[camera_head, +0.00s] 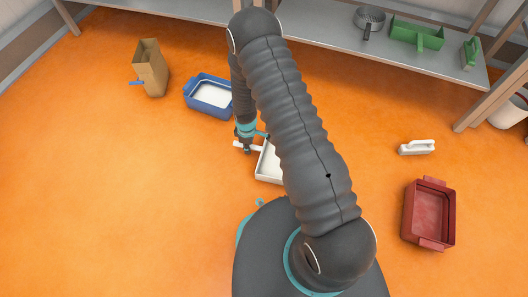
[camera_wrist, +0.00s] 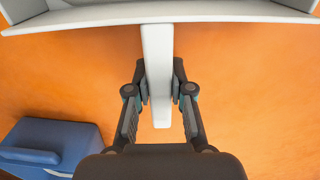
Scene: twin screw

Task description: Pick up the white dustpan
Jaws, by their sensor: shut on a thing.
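The white dustpan (camera_head: 267,164) is in the middle of the head view, partly hidden behind my arm. In the wrist view its handle (camera_wrist: 157,50) points down the picture between my fingers, and the pan's edge spans the top. My gripper (camera_wrist: 162,82) is shut on the handle, one finger on each side. In the head view my gripper (camera_head: 244,146) is at the left end of the dustpan. I cannot tell whether the pan is touching the floor.
A blue bin (camera_head: 196,101) stands close behind my gripper, with a brown box (camera_head: 150,68) to its left. A white brush (camera_head: 416,148) and a red bin (camera_head: 430,214) are at right. A grey shelf (camera_head: 340,38) holds a pan and green items. The left floor is clear.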

